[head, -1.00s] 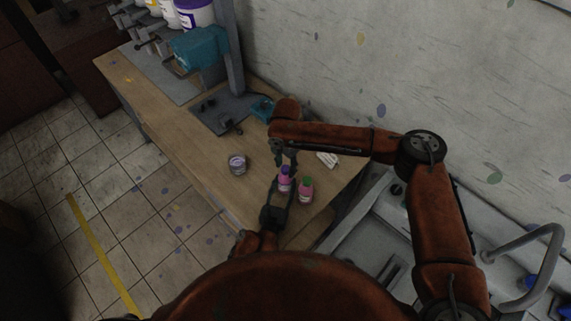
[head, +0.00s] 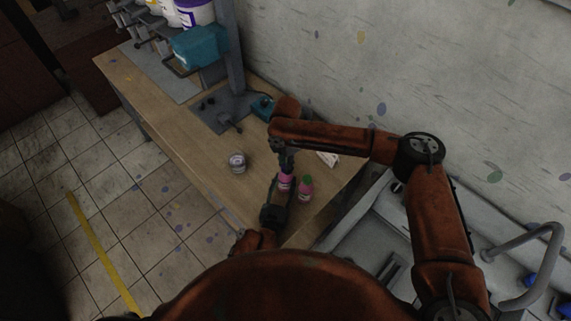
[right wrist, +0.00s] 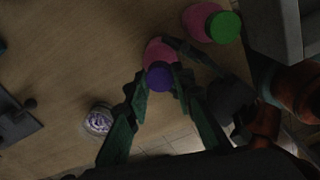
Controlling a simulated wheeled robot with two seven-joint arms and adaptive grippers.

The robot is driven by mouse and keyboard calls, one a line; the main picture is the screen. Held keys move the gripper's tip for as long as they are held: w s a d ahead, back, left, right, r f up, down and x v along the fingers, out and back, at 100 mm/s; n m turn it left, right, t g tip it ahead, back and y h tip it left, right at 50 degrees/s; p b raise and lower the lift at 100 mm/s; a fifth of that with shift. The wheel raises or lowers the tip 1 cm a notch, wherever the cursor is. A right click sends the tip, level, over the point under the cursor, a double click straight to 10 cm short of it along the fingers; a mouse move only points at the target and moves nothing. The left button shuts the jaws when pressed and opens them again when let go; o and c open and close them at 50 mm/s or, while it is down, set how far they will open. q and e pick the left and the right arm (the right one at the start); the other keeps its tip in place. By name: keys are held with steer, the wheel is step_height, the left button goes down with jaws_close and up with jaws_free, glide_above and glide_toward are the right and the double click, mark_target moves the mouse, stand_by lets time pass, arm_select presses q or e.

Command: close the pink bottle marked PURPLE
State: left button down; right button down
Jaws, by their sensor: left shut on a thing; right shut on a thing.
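The pink bottle with the purple cap (head: 285,183) stands upright near the table's front edge; it also shows in the right wrist view (right wrist: 157,49). The purple cap (right wrist: 160,76) sits at the bottle's top, between my right fingertips; how tightly it is seated I cannot tell. My right gripper (head: 287,168) reaches down from above and is shut on the cap. My left gripper (head: 283,188) comes from the front and is shut on the bottle's body. The bottle's label is too small to read.
A pink bottle with a green cap (head: 306,188) stands close on the right. A small jar (head: 237,162) stands to the left on the wooden table (head: 190,140). A white item (head: 328,159) lies behind to the right. A press stand (head: 233,70) rises farther back.

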arm_select(q)
steer(key=shift+f, duration=0.1)
arm_select(e)
steer(key=m, duration=0.6)
steer(key=shift+f+m, duration=0.1)
steer(key=shift+m, duration=0.2)
steer(key=m, duration=0.5)
steer(key=shift+m, duration=0.3)
steer(key=c, duration=1.6)
jaws_free()
step_height(320, 180, up, 12)
steer(key=shift+r, duration=0.1)
arm_select(q)
steer(key=c, duration=1.2)
jaws_free()
steer(key=shift+o, duration=0.2)
